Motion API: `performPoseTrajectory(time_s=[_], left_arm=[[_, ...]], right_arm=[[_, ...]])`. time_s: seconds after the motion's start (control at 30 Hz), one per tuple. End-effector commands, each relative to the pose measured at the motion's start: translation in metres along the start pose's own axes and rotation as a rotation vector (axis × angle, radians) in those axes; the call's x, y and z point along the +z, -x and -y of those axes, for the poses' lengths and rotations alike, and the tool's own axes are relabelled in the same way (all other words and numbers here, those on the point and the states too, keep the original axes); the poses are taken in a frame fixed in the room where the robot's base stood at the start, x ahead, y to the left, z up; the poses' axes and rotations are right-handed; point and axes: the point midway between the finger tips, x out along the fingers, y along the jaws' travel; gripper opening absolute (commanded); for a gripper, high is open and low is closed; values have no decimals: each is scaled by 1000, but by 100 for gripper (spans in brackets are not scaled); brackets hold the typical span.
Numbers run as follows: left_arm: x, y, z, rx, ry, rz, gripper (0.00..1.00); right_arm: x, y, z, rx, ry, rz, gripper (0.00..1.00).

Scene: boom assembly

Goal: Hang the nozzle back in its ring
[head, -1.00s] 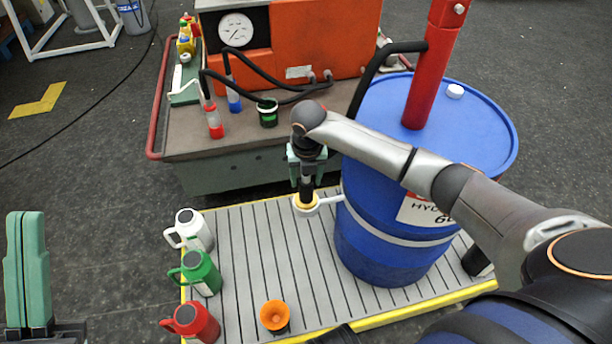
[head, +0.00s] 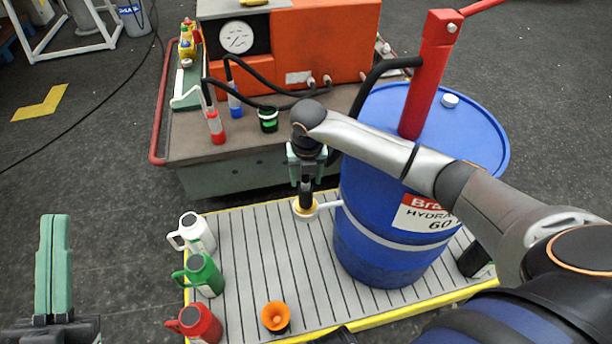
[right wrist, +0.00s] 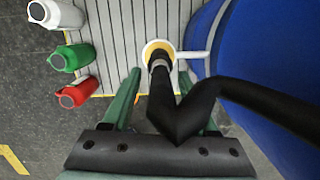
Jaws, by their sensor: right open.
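The black nozzle (head: 306,194) points down into the ring (head: 306,209), a white holder with a yellow inside on a short arm from the blue drum (head: 390,242). In the right wrist view the nozzle (right wrist: 158,60) stands inside the ring (right wrist: 150,49), its black hose bending off to the right. My right gripper (head: 306,172) is above the ring, its green fingers (right wrist: 165,92) apart on both sides of the nozzle and hose. My left gripper (head: 53,225) is upright at the far left, away from everything; its fingers overlap, so their gap is unclear.
White, green and red jugs (head: 204,273) line the left edge of the slatted platform (head: 250,245). An orange funnel (head: 276,316) stands at its front. A cart (head: 230,170) with an orange machine (head: 325,45), bottles and black hoses is behind. A red pump (head: 425,85) rises from the drum.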

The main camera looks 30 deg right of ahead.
Motion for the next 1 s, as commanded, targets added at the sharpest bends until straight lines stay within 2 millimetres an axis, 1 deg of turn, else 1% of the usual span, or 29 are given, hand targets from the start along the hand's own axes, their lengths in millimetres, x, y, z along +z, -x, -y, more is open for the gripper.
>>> performPoseTrajectory(time_s=[0.3, 0.77, 1.0], left_arm=[[26, 5, -2, -6, 36, 112, 0], [60, 12, -5, -16, 80, 256, 0], [80, 21, -9, -13, 101, 341, 0]], right_arm=[[0, 6, 0, 0, 0, 0, 59], [0, 13, 0, -1, 0, 0, 59], [0, 16, 0, -1, 0, 0, 59]])
